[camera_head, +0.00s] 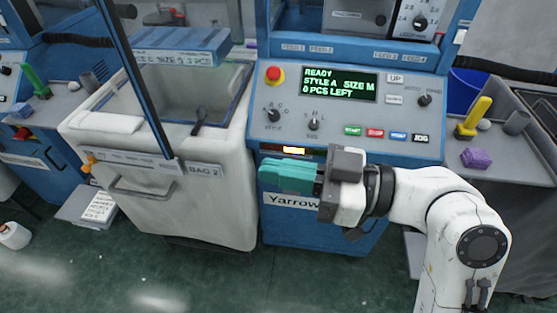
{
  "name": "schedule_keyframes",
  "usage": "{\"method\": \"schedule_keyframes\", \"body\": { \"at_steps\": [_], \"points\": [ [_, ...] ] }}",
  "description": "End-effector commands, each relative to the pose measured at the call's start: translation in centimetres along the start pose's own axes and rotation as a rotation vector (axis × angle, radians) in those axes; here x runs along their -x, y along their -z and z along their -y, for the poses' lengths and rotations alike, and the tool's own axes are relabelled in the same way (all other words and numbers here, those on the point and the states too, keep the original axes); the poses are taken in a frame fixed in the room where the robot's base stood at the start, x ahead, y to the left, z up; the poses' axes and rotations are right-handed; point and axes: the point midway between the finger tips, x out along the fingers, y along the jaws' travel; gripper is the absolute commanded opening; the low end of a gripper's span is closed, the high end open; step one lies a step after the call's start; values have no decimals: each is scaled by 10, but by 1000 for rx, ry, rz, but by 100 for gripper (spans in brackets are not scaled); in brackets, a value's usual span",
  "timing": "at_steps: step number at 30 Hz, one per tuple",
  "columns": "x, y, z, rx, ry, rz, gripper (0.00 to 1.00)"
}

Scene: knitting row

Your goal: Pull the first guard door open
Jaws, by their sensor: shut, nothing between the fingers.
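A guard door is not clearly identifiable; a dark blue upright frame edge (138,85) with a seemingly clear panel beside it stands at the left of the machine, in front of a white bin. The bin (215,205) is labelled "BAG 2" and has a grey bar handle (143,188) on its front. My gripper (262,175), with teal fingers, is shut and empty. It is in front of the blue machine's lower front, right of the bin and its handle, apart from the handle. It partly hides the "Yarrow" label (290,200).
The blue machine's control panel (350,115) has a red stop button (273,75) and a lit display (338,84). A side shelf at right holds a yellow-handled tool (475,118) and a purple block (476,158). A grey box (85,208) and white cone (14,235) are on the green floor.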

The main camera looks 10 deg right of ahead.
Motion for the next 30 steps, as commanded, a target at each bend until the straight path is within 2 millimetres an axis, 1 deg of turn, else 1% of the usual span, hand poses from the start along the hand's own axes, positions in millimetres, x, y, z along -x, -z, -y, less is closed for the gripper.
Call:
{"method": "schedule_keyframes", "body": {
  "at_steps": [1, 9, 15, 18, 21, 30],
  "points": [
    [-11, 2, 1, -2, 5, 0, 0],
    [-65, 2, 1, -4, 5, 2, 0],
    [-95, 2, 0, -3, 2, 2, 0],
    [-104, 1, 0, -3, 1, 3, 0],
    [-109, 0, 0, -3, -1, 2, 0],
    [-110, -1, 0, -2, -2, 2, 0]
  ]
}}
